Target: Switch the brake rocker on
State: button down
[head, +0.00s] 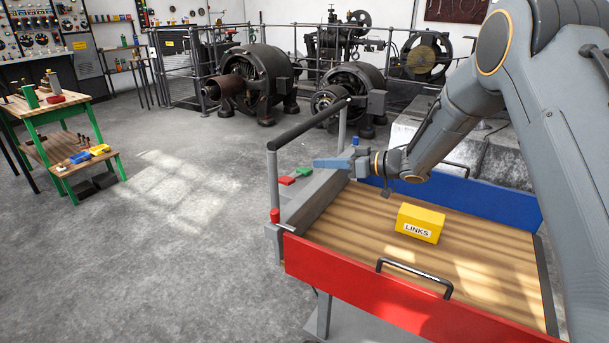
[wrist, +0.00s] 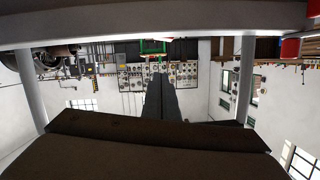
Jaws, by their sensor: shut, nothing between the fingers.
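A small red piece (head: 287,180) and a small green piece (head: 304,172) sit side by side at the cart's left end, in the head view. They look like the brake rocker, but they are too small to read which side is pressed. My gripper (head: 320,163) is shut and empty, pointing left above the cart's left end, just right of the green piece in the picture. Contact does not show. The wrist view looks upside down; the shut fingers (wrist: 160,80) stand in its middle, and I cannot make out the rocker there.
The wooden cart deck carries a yellow LINKS box (head: 420,223). A red side panel (head: 400,295), a blue panel (head: 460,201) and a dark handlebar (head: 308,124) on posts bound the cart. A red cylinder (head: 275,215) is on the near post. Open floor lies left.

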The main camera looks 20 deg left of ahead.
jog(key=shift+w, duration=0.1)
jog(key=x, duration=1)
jog(key=shift+a, duration=0.15)
jog(key=shift+s+f, duration=0.2)
jog(key=shift+f, duration=1)
jog(key=shift+s+f+p, duration=0.15)
jog(key=shift+f+p, duration=0.15)
jog(key=shift+f, duration=0.4)
jog(key=shift+f, duration=0.1)
